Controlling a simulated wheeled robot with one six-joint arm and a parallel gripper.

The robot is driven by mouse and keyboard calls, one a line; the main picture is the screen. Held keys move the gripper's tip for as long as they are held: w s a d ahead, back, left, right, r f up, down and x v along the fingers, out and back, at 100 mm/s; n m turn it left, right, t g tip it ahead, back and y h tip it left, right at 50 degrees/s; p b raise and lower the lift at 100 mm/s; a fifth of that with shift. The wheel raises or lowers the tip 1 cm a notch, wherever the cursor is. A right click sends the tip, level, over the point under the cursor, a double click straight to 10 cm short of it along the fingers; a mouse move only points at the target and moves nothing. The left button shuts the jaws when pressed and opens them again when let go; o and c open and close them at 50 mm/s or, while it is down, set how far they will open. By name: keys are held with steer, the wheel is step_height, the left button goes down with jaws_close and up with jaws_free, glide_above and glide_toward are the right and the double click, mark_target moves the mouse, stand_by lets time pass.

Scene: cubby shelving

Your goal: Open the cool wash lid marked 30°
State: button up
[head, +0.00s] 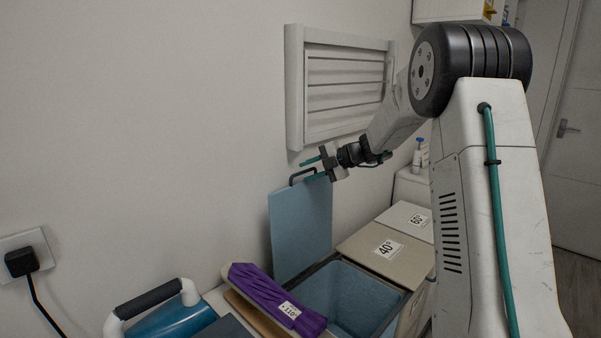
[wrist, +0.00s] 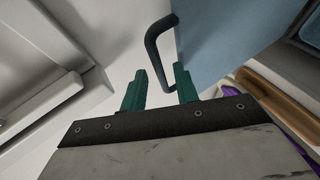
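A light blue lid (head: 301,228) stands upright, open, against the wall behind a bin with a blue inside (head: 345,297). No 30° mark shows on the face I see. A dark bar handle (head: 303,176) sits on the lid's top edge. In the wrist view the handle (wrist: 156,48) rises beside the blue lid (wrist: 222,36), and its lower end reaches near the fingertips. My gripper (head: 318,168) is at the handle, at the top of the lid. In the wrist view my gripper (wrist: 158,82) has its two green fingers apart, with nothing clearly held between them.
Closed lids marked 40° (head: 388,249) and 60° (head: 417,219) lie right of the open bin. A folded purple cloth (head: 275,295) lies at its left, near a blue iron-like object (head: 172,318). A white slatted wall rack (head: 345,85) hangs behind my gripper.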

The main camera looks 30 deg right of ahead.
steer(key=shift+v, duration=2.15)
steer(key=shift+r, duration=0.25)
steer(key=s+a+f+n+g+h, duration=0.1)
steer(key=s+a+f+n+g, duration=0.15)
steer(key=s+n, duration=0.4)
steer(key=s+a+f+n+g, duration=0.1)
steer(key=s+a+n+g, duration=0.2)
steer(key=n, duration=0.7)
steer(key=s+a+f+n+g+h, duration=0.1)
steer(key=s+a+n, duration=0.2)
steer(key=s+n, duration=0.45)
steer(key=s+a+r+n+h, duration=0.1)
steer(key=s+a+n+h, duration=0.2)
steer(key=s+n, duration=0.8)
steer(key=s+a+r+n+g+h, duration=0.1)
steer(key=s+a+n+h, duration=0.3)
steer(key=s+n, duration=0.8)
steer(key=shift+s+a, duration=0.7)
steer(key=shift+s, duration=2.15)
